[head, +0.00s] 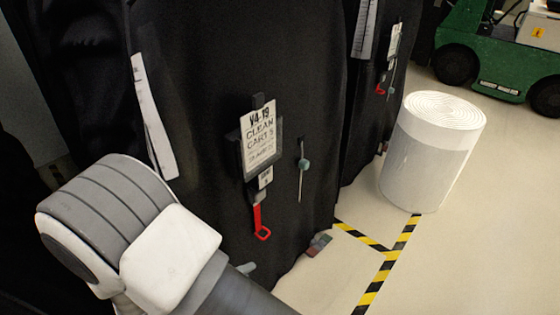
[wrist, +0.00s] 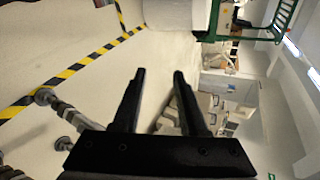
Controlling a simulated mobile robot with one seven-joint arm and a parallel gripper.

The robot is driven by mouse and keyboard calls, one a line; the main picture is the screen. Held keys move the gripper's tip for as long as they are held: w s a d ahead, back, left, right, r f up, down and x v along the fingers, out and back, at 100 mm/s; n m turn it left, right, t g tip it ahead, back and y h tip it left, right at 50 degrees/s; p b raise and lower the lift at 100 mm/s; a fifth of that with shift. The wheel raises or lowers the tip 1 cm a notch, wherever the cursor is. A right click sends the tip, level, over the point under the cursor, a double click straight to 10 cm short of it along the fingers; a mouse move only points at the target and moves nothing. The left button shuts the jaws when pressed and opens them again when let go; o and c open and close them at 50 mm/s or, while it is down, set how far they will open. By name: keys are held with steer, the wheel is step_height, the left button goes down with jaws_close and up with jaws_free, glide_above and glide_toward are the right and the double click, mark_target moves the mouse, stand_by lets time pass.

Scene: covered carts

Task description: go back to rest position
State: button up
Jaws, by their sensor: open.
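My gripper (wrist: 158,85) shows in the wrist view with its two black fingers apart and nothing between them. Past the fingers lies pale floor and a room seen at a tilt. In the head view my arm is at the lower left, in front of a black covered cart (head: 230,60); the gripper itself is out of that view. The cart carries a tag (head: 259,138) reading "CLEAN CART" and a red strap (head: 261,220).
A white wrapped roll (head: 425,155) stands on the floor at the right. A green vehicle (head: 490,60) is behind it. Yellow-black tape (head: 385,270) marks the floor by the cart. A second covered cart (head: 375,120) stands beyond.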

steer(key=d+r+m+g+y, duration=0.4)
steer(key=d+r+m+g, duration=0.3)
steer(key=d+r+m, duration=1.1)
steer(key=s+d+r+m+t+y, duration=0.25)
steer(key=r+m, duration=0.25)
steer(key=m, duration=0.7)
steer(key=s+d+r+m+t+y, duration=0.25)
steer(key=s+r+m+y, duration=0.2)
steer(key=m, duration=0.85)
step_height(320, 180, up, 18)
steer(key=g+h+p, duration=0.1)
steer(key=p, duration=1.6)
steer(key=shift+w+n, duration=0.2)
steer(key=shift+n, duration=0.1)
steer(key=shift+d+f, duration=0.1)
